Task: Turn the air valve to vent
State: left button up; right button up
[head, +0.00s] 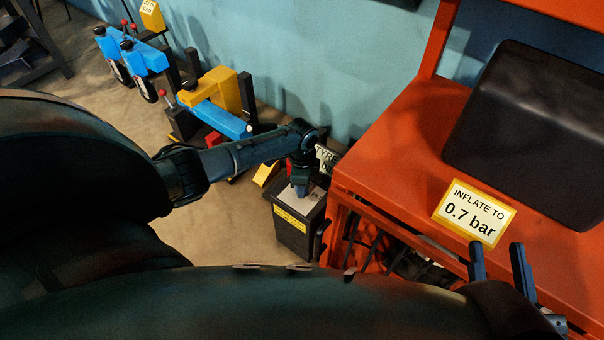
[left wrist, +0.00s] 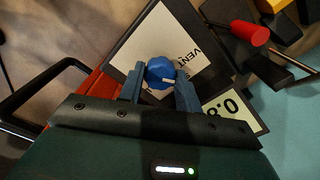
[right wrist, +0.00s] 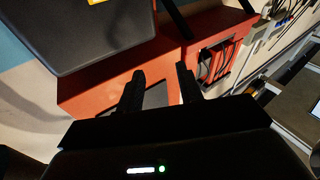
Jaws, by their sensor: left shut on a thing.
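The air valve is a blue knob (left wrist: 160,72) on a white plate (left wrist: 168,38) with "VENT" lettering, partly covered. A short white mark shows at the knob's lower edge; I cannot tell surely which setting it points to. My left gripper (left wrist: 160,92) has its fingers on either side of the knob and is shut on it. In the head view the left gripper (head: 300,188) reaches down onto the dark valve box (head: 294,232), hiding the knob. My right gripper (head: 497,264) is open and empty by the red bench; its fingers stand apart in the right wrist view (right wrist: 160,90).
A red bench (head: 410,150) stands right of the valve box, with a black case (head: 540,130) and an "INFLATE TO 0.7 bar" sign (head: 474,212). A red-knobbed lever (left wrist: 250,33) is close by. Blue and yellow machines (head: 215,110) stand along the wall.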

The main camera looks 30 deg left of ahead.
pick_arm(q)
jog(key=n+p, duration=0.3)
jog(key=n, duration=0.2)
jog(key=shift+s, duration=0.1)
pick_arm(e)
jog(key=shift+s+d+r+n+h, duration=0.2)
jog(key=shift+d+n+h, duration=0.1)
jog(key=shift+n, duration=0.1)
pick_arm(q)
jog(key=shift+n, duration=0.3)
pick_arm(e)
jog(key=shift+f+g, duration=0.3)
pick_arm(q)
jog(key=o, duration=1)
jog(key=shift+c, duration=0.2)
pick_arm(e)
jog(key=shift+r, duration=0.15)
